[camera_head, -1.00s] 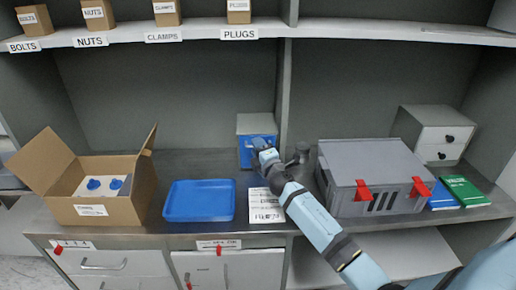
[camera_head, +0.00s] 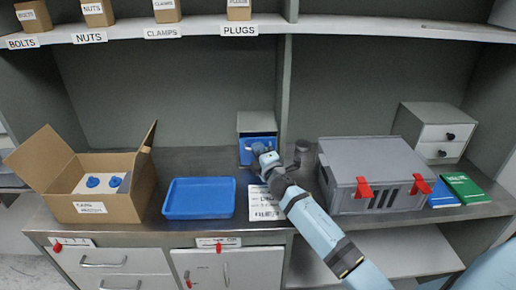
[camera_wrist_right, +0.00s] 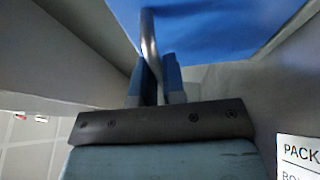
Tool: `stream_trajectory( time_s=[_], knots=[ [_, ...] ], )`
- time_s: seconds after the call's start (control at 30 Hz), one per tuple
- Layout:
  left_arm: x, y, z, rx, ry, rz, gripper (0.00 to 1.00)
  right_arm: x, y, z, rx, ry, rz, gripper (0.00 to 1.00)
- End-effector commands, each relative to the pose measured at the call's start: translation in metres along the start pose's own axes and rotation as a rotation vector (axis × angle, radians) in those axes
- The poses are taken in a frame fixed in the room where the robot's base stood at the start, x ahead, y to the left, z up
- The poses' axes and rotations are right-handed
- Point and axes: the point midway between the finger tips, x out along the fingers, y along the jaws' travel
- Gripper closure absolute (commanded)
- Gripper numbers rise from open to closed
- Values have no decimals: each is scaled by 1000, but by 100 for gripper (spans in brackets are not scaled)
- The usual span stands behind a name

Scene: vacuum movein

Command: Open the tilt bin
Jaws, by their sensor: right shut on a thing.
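The tilt bin is a grey box with a blue front (camera_head: 248,150), standing at the back of the counter beside the upright divider. My right gripper (camera_head: 262,152) is at the bin's front. In the right wrist view the gripper's blue fingers (camera_wrist_right: 155,82) are shut on a thin metal handle (camera_wrist_right: 149,42) under the blue front (camera_wrist_right: 225,25). The blue front looks tilted outward from the grey housing (camera_head: 256,121). My gripper and arm hide part of the bin's right side. My left gripper is not in view.
A blue tray (camera_head: 200,197) and a printed sheet (camera_head: 263,206) lie in front of the bin. An open cardboard box (camera_head: 105,208) stands at left. A grey case with red latches (camera_head: 375,170) stands right of my arm.

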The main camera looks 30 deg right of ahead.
Motion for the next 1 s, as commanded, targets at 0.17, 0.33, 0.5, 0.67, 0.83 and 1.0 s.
stream_trajectory(
  time_s=[0.17, 0.33, 0.5, 0.67, 0.83, 1.0],
  knots=[
    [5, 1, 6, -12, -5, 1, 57, -14, -11, -6, -1, 0, -4, 100],
    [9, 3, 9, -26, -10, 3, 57, -24, -17, -10, -2, -1, -5, 100],
    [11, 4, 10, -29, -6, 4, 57, -30, -22, -12, -4, -2, -6, 100],
    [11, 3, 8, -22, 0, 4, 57, -33, -24, -13, -4, -3, -7, 100],
    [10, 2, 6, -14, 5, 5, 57, -33, -25, -13, -4, -3, -8, 100],
    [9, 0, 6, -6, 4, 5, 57, -33, -26, -13, -4, -3, -9, 100]
  ],
)
